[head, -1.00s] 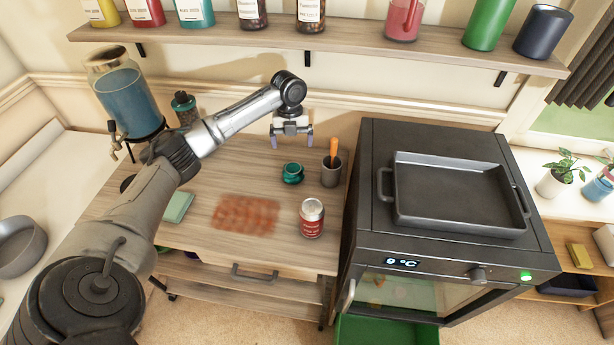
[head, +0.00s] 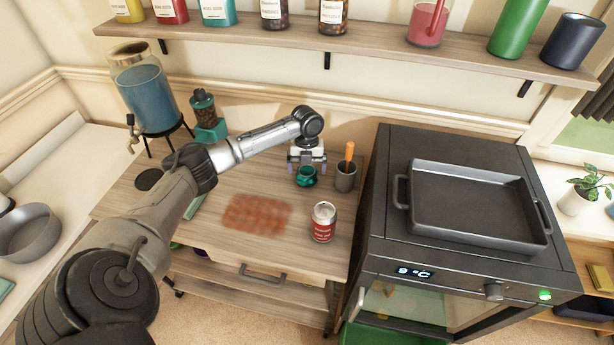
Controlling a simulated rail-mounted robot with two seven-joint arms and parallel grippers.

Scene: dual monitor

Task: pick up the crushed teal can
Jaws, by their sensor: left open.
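The crushed teal can (head: 306,177) sits on the wooden cabinet top, short and squashed, with a dark centre. My left gripper (head: 306,166) is open and points down at it. One finger shows to each side of the can's upper part. I cannot tell whether either finger touches it or how deep they reach around it. My right gripper is not in view.
A grey cup (head: 345,178) with an orange-handled tool stands close on the can's right. A red-labelled can (head: 323,222) stands in front. A reddish smear (head: 255,214) lies to the left. The black oven (head: 455,265) with a tray (head: 475,208) borders the right.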

